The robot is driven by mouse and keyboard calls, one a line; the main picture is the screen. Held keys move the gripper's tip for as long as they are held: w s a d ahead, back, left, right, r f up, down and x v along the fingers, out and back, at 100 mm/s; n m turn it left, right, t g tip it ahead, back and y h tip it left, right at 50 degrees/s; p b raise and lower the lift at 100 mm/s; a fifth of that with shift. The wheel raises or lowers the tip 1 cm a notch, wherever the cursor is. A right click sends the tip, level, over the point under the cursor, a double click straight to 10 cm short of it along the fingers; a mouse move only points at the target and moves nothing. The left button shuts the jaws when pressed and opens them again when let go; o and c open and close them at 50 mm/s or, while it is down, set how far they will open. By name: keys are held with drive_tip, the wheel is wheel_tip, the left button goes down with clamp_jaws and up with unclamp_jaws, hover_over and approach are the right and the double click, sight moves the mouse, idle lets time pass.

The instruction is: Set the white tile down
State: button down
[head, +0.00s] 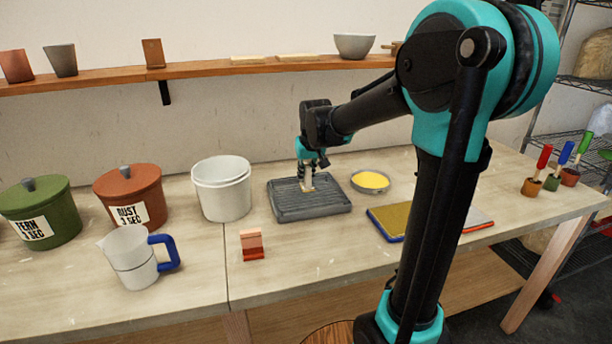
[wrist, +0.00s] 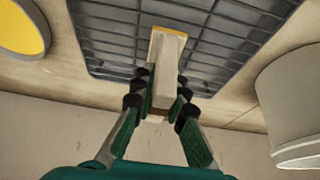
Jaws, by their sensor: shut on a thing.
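The white tile (wrist: 170,62) is a narrow off-white piece with a yellow edge at its far end. My gripper (wrist: 160,98) is shut on it, with one finger on each side. In the head view the gripper (head: 306,180) is over the middle of a dark grey ribbed rack (head: 325,208), with the tile (head: 307,187) pointing down towards the slats. The rack also fills the top of the wrist view (wrist: 110,48). I cannot tell whether the tile touches the rack.
A white bucket (head: 222,200) stands left of the rack and a yellow-filled dish (head: 370,181) right of it. A red-orange tile piece (head: 252,245) stands in front. A jug (head: 132,262) is front left; a blue-edged tray (head: 392,222) is right. Bare table lies in front of the rack.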

drive_tip(key=shift+f, duration=0.15)
drive_tip(key=c, duration=2)
unclamp_jaws()
drive_tip(key=shift+f, duration=0.1)
drive_tip(key=o, duration=0.5)
drive_tip(key=shift+c, duration=0.2)
drive_tip(key=v, duration=1.2)
